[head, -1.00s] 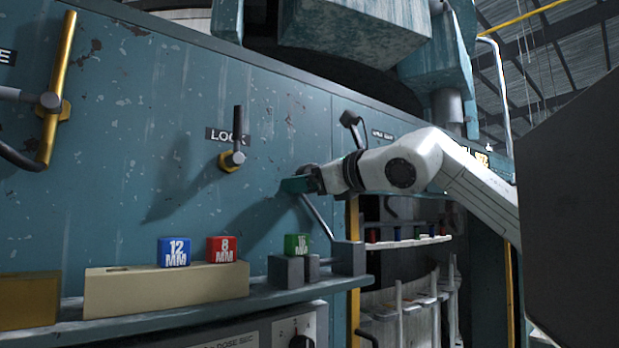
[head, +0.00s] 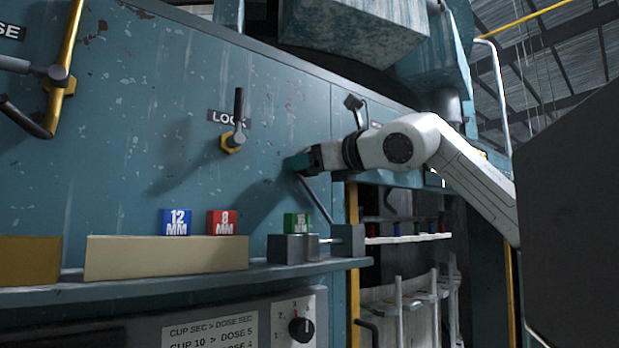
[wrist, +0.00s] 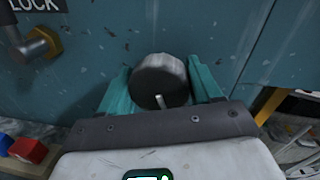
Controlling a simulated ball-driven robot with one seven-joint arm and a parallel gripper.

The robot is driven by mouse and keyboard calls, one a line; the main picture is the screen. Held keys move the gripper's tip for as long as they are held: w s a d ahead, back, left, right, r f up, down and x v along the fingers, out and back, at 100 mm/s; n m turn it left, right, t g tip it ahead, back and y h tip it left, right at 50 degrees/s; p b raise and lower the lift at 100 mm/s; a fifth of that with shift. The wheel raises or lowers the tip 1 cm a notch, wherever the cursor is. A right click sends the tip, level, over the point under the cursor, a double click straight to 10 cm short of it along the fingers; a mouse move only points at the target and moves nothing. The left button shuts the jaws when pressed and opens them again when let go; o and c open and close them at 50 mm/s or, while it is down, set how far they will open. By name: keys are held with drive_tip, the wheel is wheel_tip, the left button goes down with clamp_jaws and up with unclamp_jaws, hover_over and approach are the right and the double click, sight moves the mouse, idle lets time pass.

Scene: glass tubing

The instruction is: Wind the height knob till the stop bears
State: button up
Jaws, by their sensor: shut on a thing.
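In the wrist view, a dark grey round knob (wrist: 160,78) on the blue panel sits between the two teal fingers of my gripper (wrist: 163,88). The fingers are shut on its sides. In the head view, my gripper (head: 303,162) is at the panel, right of the LOCK lever (head: 238,120), and hides the knob. A thin grey rod (head: 318,203) slants down from there towards a dark grey block (head: 348,240) on the ledge. A green block (head: 296,223) stands by smaller grey blocks (head: 288,249) left of it. I cannot tell whether anything touches the green block.
A blue 12 MM block (head: 176,222) and a red 8 MM block (head: 222,222) stand on a beige rack (head: 165,259) on the ledge (head: 190,283). A yellow bar (head: 68,50) with a handle is at upper left. A dial (head: 301,326) sits below the ledge.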

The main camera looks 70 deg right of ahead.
drive_tip(key=shift+a, duration=0.1)
idle(0.3)
drive_tip(key=o, duration=1)
drive_tip(key=shift+s+a+m+b, duration=0.1)
drive_tip(key=shift+s+m+b, duration=0.2)
drive_tip(key=shift+b, duration=0.15)
drive_tip(key=b+v, duration=0.3)
drive_tip(key=v, duration=0.7)
drive_tip(key=shift+o, duration=0.2)
